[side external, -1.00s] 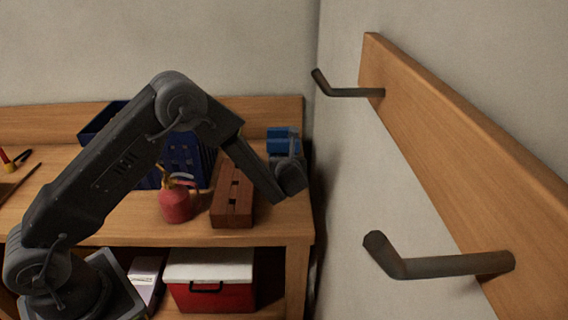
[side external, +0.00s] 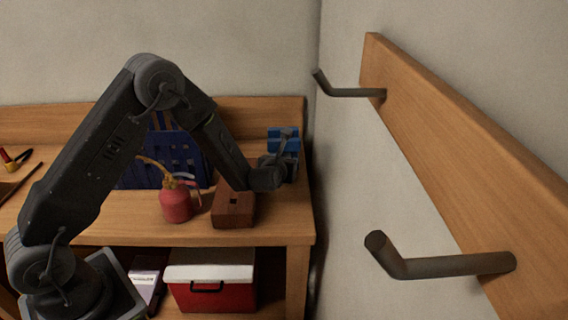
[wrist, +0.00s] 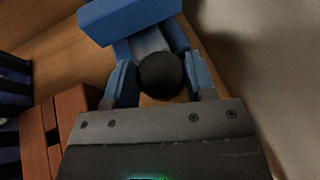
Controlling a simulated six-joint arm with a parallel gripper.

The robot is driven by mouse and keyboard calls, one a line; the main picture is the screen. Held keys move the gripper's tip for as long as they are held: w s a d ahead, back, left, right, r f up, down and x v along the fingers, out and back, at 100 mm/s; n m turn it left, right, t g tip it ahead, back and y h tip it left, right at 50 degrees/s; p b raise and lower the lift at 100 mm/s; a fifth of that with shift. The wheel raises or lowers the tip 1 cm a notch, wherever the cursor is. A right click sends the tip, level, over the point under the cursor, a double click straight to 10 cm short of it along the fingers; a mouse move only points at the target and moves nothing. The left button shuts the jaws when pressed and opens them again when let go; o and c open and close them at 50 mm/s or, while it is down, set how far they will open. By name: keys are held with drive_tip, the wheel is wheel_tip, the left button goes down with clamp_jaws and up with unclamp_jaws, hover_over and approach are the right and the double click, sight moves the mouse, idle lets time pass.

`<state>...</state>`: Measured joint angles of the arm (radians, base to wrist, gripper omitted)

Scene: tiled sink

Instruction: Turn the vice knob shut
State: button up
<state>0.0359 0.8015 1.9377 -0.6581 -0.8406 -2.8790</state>
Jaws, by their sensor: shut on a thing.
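The blue vice (side external: 277,134) sits at the right end of the bench, near the wall. In the wrist view its blue body (wrist: 130,17) is at the top, with a grey metal part below it. The round black knob (wrist: 160,76) is between the two blue fingers of my gripper (wrist: 160,84). My gripper is shut on the knob, one finger on each side. In the side view my gripper (side external: 285,158) reaches the vice from the left; the knob cannot be made out there.
A reddish-brown brick block (side external: 232,208) stands close to my wrist, with a red oil can (side external: 176,204) left of it. A blue slatted crate (side external: 180,160) is behind. The wall (side external: 345,200) is close on the right, with a hook rail (side external: 450,130).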

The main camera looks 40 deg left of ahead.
drive_tip(key=o, duration=0.9)
drive_tip(key=v, duration=1.3)
drive_tip(key=shift+s+d+r, duration=0.1)
drive_tip(key=shift+s+d, duration=0.1)
drive_tip(key=shift+s, duration=0.15)
